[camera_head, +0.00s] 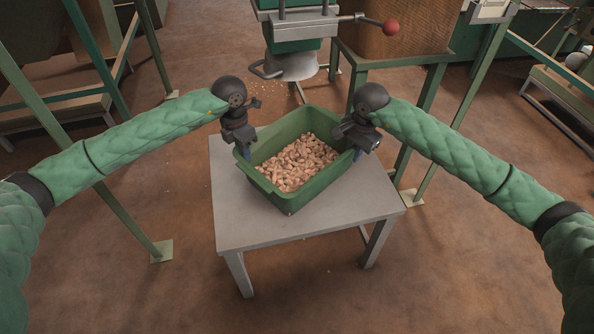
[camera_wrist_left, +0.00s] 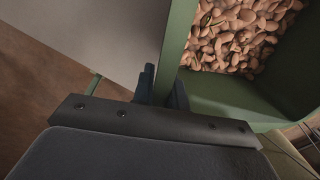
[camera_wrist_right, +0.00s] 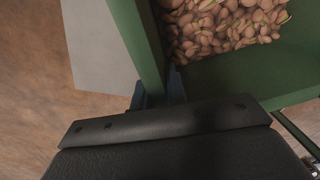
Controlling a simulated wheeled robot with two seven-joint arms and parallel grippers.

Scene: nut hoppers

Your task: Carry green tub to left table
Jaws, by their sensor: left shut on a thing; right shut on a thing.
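The green tub (camera_head: 290,204) holds many pale brown nuts and sits over a small grey table (camera_head: 240,219); I cannot tell whether it rests on the top. My left gripper (camera_head: 245,155) is shut on the tub's left wall. In the left wrist view the fingers (camera_wrist_left: 163,88) straddle the green wall, with nuts inside to the right. My right gripper (camera_head: 357,152) is shut on the tub's right wall. In the right wrist view its fingers (camera_wrist_right: 160,92) are at the green wall (camera_wrist_right: 142,45), partly hidden by the gripper body.
A green hopper machine with a metal spout (camera_head: 290,66) and a red-knobbed lever (camera_head: 390,27) stands just behind the tub. Green posts (camera_head: 436,100) rise behind the table at right. Green-framed stands are at left. Brown floor in front is open.

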